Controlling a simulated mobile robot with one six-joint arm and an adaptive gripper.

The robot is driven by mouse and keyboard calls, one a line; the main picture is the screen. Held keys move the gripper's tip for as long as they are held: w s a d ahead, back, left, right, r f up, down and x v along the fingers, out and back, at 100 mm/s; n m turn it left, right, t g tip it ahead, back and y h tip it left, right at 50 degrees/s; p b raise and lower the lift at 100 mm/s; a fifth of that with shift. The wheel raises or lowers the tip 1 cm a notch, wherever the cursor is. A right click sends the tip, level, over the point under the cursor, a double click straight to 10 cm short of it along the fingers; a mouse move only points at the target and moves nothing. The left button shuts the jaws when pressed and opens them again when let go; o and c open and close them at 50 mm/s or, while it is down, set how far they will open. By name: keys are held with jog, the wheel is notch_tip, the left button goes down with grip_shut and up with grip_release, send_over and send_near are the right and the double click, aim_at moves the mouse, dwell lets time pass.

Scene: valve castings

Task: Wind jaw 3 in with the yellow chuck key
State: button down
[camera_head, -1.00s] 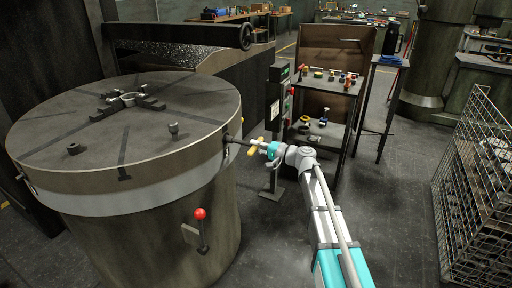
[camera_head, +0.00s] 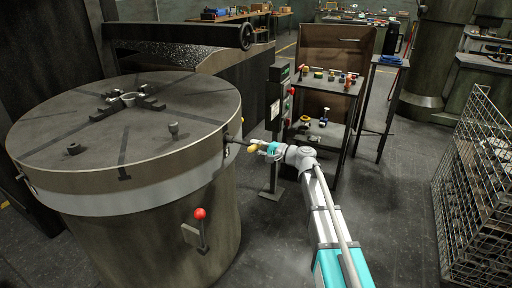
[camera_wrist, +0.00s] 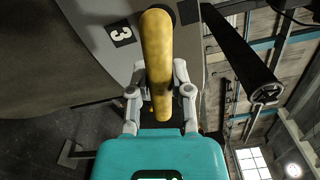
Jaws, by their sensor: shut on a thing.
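The yellow chuck key (camera_head: 252,149) sits at the right side of the round chuck (camera_head: 60,158), its dark shank meeting the rim. My gripper (camera_head: 263,148) is shut on the key's yellow cross handle. In the wrist view, the handle (camera_wrist: 157,60) runs upright between the fingers of my gripper (camera_wrist: 160,82). A black plate marked 3 (camera_wrist: 121,34) is on the chuck's side beside it. How deep the shank sits is hidden. On the chuck top, a jaw (camera_head: 150,103) on the key's side is close to a pale ring-shaped casting (camera_head: 128,98); contact cannot be told.
A red-knobbed lever (camera_head: 200,215) sticks out of the chuck's base. A control post (camera_head: 277,110) and a tool stand (camera_head: 325,130) are behind my gripper. A wire cage (camera_head: 475,180) stands at the right. A dark arm (camera_head: 180,36) spans behind the chuck.

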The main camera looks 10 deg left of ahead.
dwell(0.4)
jog(key=shift+n, duration=0.7)
jog(key=shift+m, duration=2)
jog(key=shift+m, duration=2)
jog(key=shift+m, duration=0.3)
jog(key=shift+m, duration=1.8)
